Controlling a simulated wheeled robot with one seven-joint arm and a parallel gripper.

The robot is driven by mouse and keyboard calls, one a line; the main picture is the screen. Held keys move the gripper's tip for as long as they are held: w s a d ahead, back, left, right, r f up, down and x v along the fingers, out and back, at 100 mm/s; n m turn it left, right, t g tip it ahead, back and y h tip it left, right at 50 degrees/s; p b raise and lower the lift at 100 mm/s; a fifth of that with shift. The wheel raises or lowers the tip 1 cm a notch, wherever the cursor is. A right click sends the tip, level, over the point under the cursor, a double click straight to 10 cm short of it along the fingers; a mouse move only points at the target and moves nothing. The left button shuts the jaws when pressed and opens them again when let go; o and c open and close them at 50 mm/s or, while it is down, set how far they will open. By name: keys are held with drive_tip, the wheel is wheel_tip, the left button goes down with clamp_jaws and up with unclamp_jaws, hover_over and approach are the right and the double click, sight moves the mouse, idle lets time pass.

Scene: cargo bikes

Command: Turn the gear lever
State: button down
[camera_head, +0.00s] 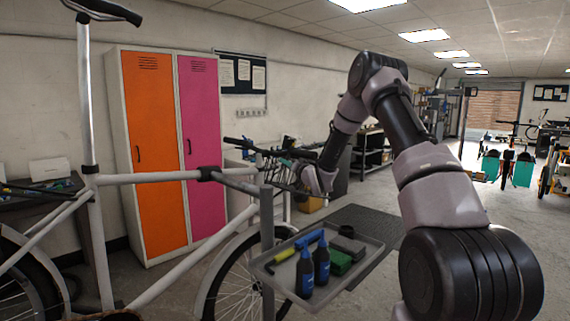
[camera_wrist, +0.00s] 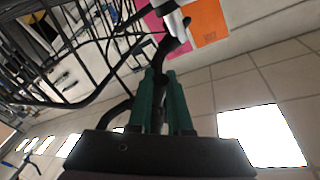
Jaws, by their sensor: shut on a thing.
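The white bike (camera_head: 150,177) stands on the left in the head view, its black handlebar (camera_head: 247,145) reaching toward my arm's end. In the wrist view, the two green fingers of my gripper (camera_wrist: 162,88) are close together, shut on a thin dark part that looks like the gear lever (camera_wrist: 158,84). Dark handlebar parts (camera_wrist: 177,40) lie just beyond the fingertips. The lever's outline and angle are hard to make out. In the head view my gripper is too small and cluttered to judge.
A grey tool tray (camera_head: 345,279) with two blue bottles (camera_head: 305,272) and a green box (camera_head: 340,262) sits below my arm. Orange and pink lockers (camera_head: 155,150) stand behind the bike. In the wrist view a black wire basket (camera_wrist: 85,45) is close on the left.

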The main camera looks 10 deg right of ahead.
drive_tip(key=shift+w+d+f+n+t+y, duration=0.15)
drive_tip(key=shift+w+d+f+n+y, duration=0.25)
drive_tip(key=shift+n, duration=0.85)
drive_tip(key=shift+w+d+f+n+t+y, duration=0.1)
drive_tip(key=shift+w+d+n+t+y, duration=0.15)
drive_tip(key=shift+d+n, duration=0.65)
drive_tip(key=shift+w+d+f+n+t+y, duration=0.15)
drive_tip(key=shift+w+f+n+y, duration=0.2)
drive_tip(key=shift+n, duration=1.2)
drive_tip(key=shift+r, duration=0.15)
drive_tip(key=c, duration=0.8)
unclamp_jaws()
drive_tip(key=shift+c, duration=0.2)
drive_tip(key=v, duration=1)
drive_tip(key=shift+s+d, duration=0.15)
drive_tip(key=shift+s, duration=0.2)
